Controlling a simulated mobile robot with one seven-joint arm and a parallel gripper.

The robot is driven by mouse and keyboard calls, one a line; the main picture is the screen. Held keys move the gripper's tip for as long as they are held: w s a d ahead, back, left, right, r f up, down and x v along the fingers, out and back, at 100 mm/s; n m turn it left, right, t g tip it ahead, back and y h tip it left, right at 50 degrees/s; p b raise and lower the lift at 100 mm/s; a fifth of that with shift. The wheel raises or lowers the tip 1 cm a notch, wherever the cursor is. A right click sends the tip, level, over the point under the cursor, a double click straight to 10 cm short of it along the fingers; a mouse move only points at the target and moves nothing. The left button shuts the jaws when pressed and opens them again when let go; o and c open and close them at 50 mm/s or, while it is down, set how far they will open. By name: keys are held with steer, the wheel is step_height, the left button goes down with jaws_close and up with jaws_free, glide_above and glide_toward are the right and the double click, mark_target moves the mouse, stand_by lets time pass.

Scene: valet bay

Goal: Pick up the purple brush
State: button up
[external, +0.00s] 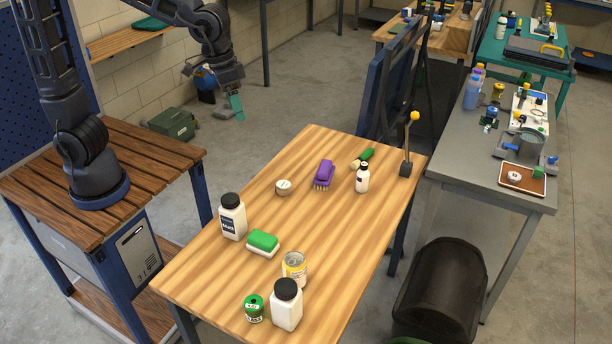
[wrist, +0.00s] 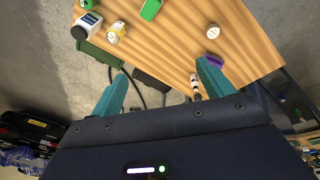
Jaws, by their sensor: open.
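The purple brush (external: 325,173) lies on the wooden table, bristles showing at its near end. In the wrist view only a purple part of the brush (wrist: 213,60) shows, just past the right finger, which hides the rest. My gripper (external: 238,107) hangs beyond the table's left far edge, above the floor and well apart from the brush. In the wrist view my gripper (wrist: 163,70) has its two teal fingers spread wide, with nothing between them.
Near the brush are a round tin (external: 283,187), a small white bottle (external: 362,178), a green-handled tool (external: 362,158) and a yellow-knobbed lever (external: 406,160). A white jar (external: 232,217), a green-topped sponge (external: 263,242) and cans stand nearer. The table's (external: 312,140) far left corner is clear.

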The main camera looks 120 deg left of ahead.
steer(key=w+a+f+n, duration=0.3)
steer(key=w+a+f, duration=0.3)
steer(key=a, duration=0.3)
steer(key=n+g, duration=0.2)
steer(key=n, duration=0.6)
glide_above(324, 166)
steer(key=f, duration=2.4)
steer(key=shift+w+d+f, duration=0.15)
steer(key=shift+w+d, duration=0.05)
steer(key=shift+d, duration=0.05)
steer(key=shift+a+f, duration=0.25)
steer(key=shift+f, duration=5.45)
steer(key=c, duration=1.1)
steer(key=shift+r, duration=0.15)
